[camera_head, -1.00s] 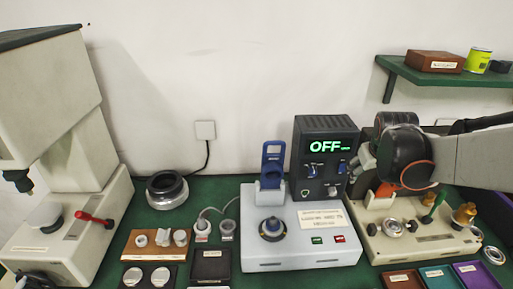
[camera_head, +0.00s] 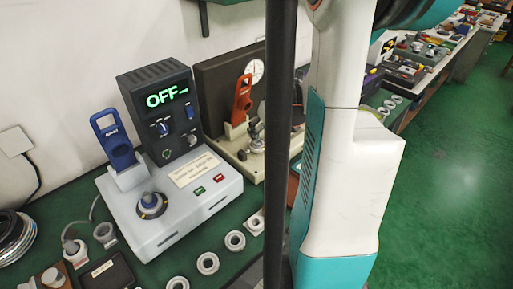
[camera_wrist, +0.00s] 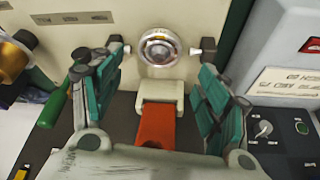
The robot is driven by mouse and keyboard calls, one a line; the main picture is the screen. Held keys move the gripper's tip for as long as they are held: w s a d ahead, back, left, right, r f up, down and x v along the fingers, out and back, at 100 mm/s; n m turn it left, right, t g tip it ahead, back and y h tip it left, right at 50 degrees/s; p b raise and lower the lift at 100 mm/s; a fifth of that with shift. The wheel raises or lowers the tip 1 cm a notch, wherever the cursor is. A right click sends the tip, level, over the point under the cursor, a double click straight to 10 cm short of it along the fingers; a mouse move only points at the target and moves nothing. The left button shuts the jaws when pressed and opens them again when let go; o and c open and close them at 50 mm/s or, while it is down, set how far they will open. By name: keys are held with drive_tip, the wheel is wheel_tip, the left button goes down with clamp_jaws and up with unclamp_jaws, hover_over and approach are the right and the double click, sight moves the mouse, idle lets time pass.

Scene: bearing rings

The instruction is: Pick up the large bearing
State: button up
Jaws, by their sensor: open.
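A shiny metal bearing (camera_wrist: 159,47) shows in the wrist view, against the pale beige face of a fixture (camera_wrist: 210,18). It is round, with a bright rim and a coppery centre. My gripper (camera_wrist: 159,62) is open, with one teal-padded finger on each side and the bearing between and just beyond the tips. I see no contact between fingers and bearing. In the head view, my own body parts cover the middle and hide my gripper. Several grey rings (camera_head: 207,263) lie on the green table there. I cannot tell from the head view which ring is the large bearing.
A grey device (camera_head: 190,200) with a screen reading OFF (camera_head: 167,94) stands left of my body. A panel with a red lever (camera_head: 242,100) and a gauge stands behind it. In the wrist view, a red-orange part (camera_wrist: 157,126) lies between the fingers, below the bearing.

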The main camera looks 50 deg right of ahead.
sight(259, 142)
drive_tip(key=b+x, duration=0.1)
drive_tip(key=x, duration=0.2)
drive_tip(key=b+x, duration=0.1)
drive_tip(key=x, duration=0.2)
drive_tip(key=b+x, duration=0.1)
drive_tip(key=x, duration=0.2)
drive_tip(key=shift+w+b, duration=0.3)
drive_tip(key=shift+b, duration=0.1)
drive_tip(key=shift+r, duration=0.15)
drive_tip(key=c, duration=1.2)
drive_tip(key=shift+r, duration=0.1)
wheel_tip(259, 142, up, 20)
drive_tip(key=m+g+h+p, duration=0.1)
drive_tip(key=m+p, duration=0.1)
drive_tip(key=m, duration=0.1)
drive_tip(key=m+g+h+p, duration=0.1)
drive_tip(key=m+p, duration=0.2)
drive_tip(key=m, duration=0.1)
drive_tip(key=m+g+p, duration=0.1)
drive_tip(key=m+p, duration=0.2)
drive_tip(key=m, duration=0.1)
drive_tip(key=shift+h, duration=0.4)
